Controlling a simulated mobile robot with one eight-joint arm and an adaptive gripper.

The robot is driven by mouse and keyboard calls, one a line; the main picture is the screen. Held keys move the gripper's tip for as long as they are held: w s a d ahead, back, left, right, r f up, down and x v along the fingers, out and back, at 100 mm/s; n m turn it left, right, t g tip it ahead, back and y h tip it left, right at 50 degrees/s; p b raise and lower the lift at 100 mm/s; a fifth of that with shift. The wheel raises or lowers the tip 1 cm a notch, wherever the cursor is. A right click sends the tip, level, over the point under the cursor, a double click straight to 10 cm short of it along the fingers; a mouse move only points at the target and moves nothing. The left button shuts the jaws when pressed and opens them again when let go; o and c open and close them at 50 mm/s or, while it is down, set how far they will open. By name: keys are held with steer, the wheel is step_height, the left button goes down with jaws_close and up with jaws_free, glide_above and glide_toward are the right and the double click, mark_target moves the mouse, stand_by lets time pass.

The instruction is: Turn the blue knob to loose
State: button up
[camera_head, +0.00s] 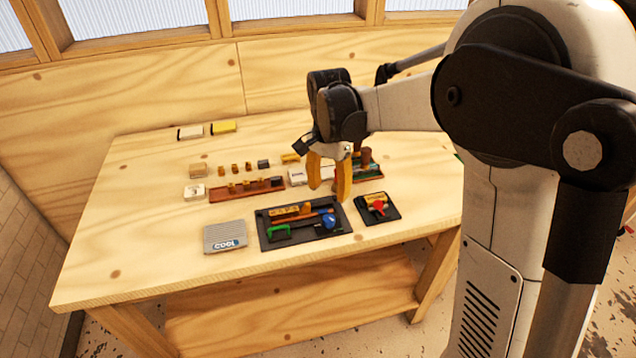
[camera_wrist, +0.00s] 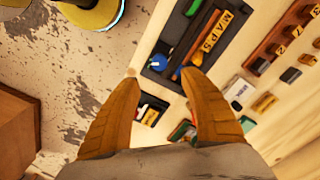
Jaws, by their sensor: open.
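The blue knob (camera_head: 328,221) sits at the right side of a black tray (camera_head: 266,238) near the front of the wooden table. In the wrist view the blue knob (camera_wrist: 158,61) shows just beyond the fingertips; its markings are too small to read. My gripper (camera_head: 328,191) is open and empty, its two orange fingers pointing down above the table, behind and above the knob in the head view. In the wrist view my gripper (camera_wrist: 158,74) has its fingers spread wide, with nothing between them.
The tray also holds a green handle (camera_head: 280,232) and yellow letter tiles (camera_head: 291,211). A smaller black tray with a red part (camera_head: 378,206) lies to its right. A grey COOL box (camera_head: 225,236) lies left. Wooden racks (camera_head: 246,190) stand behind. The table's left side is clear.

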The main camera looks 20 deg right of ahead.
mark_target(329, 217)
steer(key=shift+w+f, duration=0.2)
steer(key=shift+f, duration=0.15)
steer(key=f+b, duration=0.1)
steer(key=f, duration=0.2)
steer(key=f+b, duration=0.1)
steer(key=f, duration=0.2)
steer(key=f+b, duration=0.2)
steer(key=f, duration=0.2)
steer(key=shift+s+d+f, duration=0.1)
steer(key=shift+s, duration=0.2)
steer(key=shift+c, duration=0.6)
jaws_close()
